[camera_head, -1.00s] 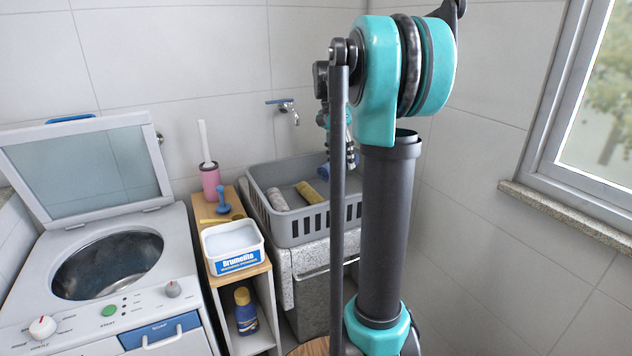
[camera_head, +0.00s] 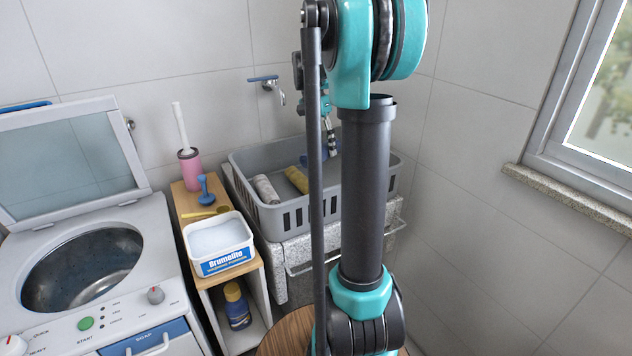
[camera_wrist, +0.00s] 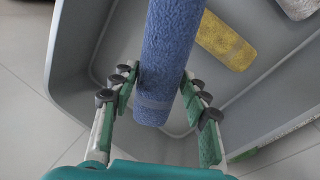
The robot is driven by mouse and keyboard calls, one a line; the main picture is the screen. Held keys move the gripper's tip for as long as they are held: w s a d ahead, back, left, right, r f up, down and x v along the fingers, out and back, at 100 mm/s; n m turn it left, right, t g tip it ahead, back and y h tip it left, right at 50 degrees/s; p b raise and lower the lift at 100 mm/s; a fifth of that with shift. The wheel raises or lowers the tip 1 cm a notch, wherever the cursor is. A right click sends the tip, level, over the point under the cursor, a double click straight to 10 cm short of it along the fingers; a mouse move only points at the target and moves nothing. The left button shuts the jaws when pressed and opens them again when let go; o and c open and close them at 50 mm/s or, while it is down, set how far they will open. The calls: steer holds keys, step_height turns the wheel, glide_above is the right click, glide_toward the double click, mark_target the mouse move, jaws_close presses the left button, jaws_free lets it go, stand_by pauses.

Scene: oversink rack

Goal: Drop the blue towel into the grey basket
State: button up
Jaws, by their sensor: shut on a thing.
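The blue towel (camera_wrist: 168,60) is a rolled cylinder with a paler band near its lower end in the wrist view. My gripper (camera_wrist: 160,78) is shut on it, one finger on each side. The towel is over the inside of the grey basket (camera_wrist: 72,50); I cannot tell whether it touches the floor. In the head view the slatted grey basket (camera_head: 278,219) sits on the stone sink, and my gripper (camera_head: 333,143) is at its back part. My arm hides much of the basket and most of the towel there.
A yellow rolled towel (camera_head: 296,180) and a pale rolled towel (camera_head: 266,188) lie in the basket. A tap (camera_head: 268,84) is on the wall behind. A wooden shelf with a white tub (camera_head: 218,242) and the open washing machine (camera_head: 85,265) stand left.

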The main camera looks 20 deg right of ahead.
steer(key=shift+f, duration=0.4)
steer(key=o, duration=1.3)
steer(key=shift+o, duration=0.2)
steer(key=v, duration=1.2)
steer(key=shift+s, duration=0.2)
